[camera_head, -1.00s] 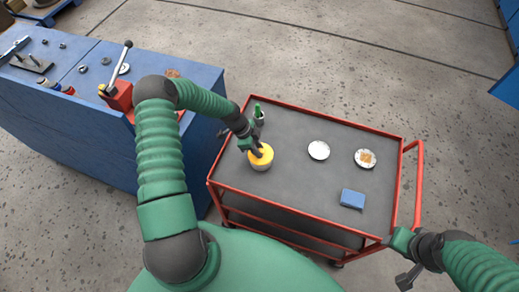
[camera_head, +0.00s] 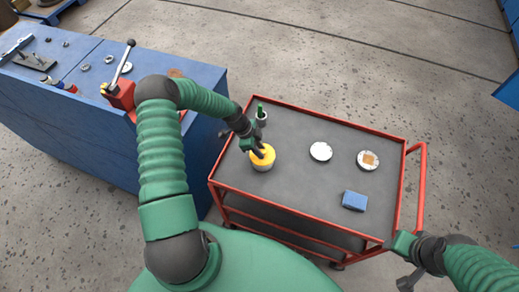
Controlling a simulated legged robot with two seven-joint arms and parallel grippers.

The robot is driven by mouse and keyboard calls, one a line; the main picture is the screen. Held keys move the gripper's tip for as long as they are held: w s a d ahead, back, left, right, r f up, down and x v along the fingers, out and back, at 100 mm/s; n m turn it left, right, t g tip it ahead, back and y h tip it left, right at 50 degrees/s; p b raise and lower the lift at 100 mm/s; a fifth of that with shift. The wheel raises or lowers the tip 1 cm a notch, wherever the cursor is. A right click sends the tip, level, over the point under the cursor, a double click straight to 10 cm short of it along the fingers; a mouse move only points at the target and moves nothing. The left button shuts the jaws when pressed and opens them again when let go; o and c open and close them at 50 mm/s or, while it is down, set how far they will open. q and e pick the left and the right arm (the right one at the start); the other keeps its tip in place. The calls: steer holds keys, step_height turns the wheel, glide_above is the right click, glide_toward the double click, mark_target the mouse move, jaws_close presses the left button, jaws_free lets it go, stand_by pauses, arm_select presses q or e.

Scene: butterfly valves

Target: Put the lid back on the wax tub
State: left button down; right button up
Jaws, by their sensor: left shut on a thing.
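The wax tub (camera_head: 262,168) is a small pale round tub on the near left part of the cart top. The yellow lid (camera_head: 267,157) is at the tub's mouth; from this height I cannot tell whether it rests fully on the rim or sits just above it. My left gripper (camera_head: 258,151) comes down from the upper left and is shut on the yellow lid, its fingers hiding part of it. My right gripper (camera_head: 408,281) is at the lower right, off the cart's front right corner, away from the tub; its jaws are not clear.
The red-edged cart (camera_head: 290,180) also holds a white round dish (camera_head: 321,151), a dish with something tan on it (camera_head: 368,160), a blue block (camera_head: 354,201) and a dark cup with a green thing (camera_head: 261,117). A blue bench (camera_head: 85,105) with a red lever device stands left.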

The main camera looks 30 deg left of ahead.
arm_select(q)
steer(key=c, duration=1.1)
jaws_free()
steer(key=shift+o, duration=0.3)
steer(key=o, duration=0.4)
steer(key=shift+r, duration=0.15)
steer(key=shift+r+p, duration=2.3)
steer(key=shift+r, duration=1.15)
